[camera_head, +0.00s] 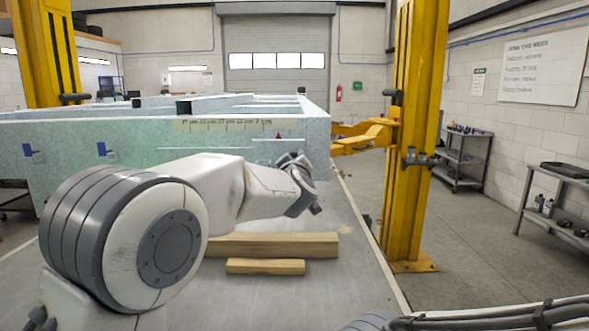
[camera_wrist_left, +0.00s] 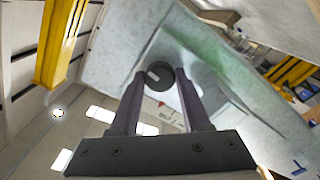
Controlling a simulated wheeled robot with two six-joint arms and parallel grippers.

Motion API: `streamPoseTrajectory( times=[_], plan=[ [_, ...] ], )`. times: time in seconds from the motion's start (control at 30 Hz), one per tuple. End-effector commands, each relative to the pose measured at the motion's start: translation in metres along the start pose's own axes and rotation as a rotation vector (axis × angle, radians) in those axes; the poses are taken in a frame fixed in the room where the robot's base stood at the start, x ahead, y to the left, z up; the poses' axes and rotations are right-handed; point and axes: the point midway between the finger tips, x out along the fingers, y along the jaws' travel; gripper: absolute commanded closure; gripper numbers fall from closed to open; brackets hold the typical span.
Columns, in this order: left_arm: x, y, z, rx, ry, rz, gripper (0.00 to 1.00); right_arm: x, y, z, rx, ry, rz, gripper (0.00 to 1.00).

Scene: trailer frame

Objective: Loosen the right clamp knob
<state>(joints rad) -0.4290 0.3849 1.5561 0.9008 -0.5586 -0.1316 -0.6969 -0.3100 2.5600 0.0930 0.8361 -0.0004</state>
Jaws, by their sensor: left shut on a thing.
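The trailer frame (camera_head: 100,135), pale speckled blue-green, fills the left and middle of the head view. My left gripper (camera_head: 312,203) reaches in front of its near rail at the right end, below a small red triangle mark. In the left wrist view a dark round clamp knob (camera_wrist_left: 157,78) with a pale slot shows against the frame (camera_wrist_left: 115,50). The two fingers of my left gripper (camera_wrist_left: 159,84) stand on either side of the knob and are shut on it. In the head view the knob is hidden behind the gripper. My right gripper is not in view.
Two wooden blocks (camera_head: 275,245) lie on the grey surface below my left arm. A yellow lift post (camera_head: 408,150) with a yellow lift arm (camera_head: 365,136) stands right of the frame. Carts stand by the right wall. The floor between is clear.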

Motion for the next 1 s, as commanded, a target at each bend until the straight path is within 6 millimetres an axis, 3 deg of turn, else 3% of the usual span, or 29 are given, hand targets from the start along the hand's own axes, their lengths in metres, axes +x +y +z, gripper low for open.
streamPoseTrajectory(
  times=[0.5,1.0],
  plan=[
    [0.000,-0.001,0.001,-0.447,0.002,0.001,1.00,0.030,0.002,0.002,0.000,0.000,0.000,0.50],
    [0.000,-0.001,0.000,-0.630,0.001,0.000,1.00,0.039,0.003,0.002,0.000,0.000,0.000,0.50]
  ],
)
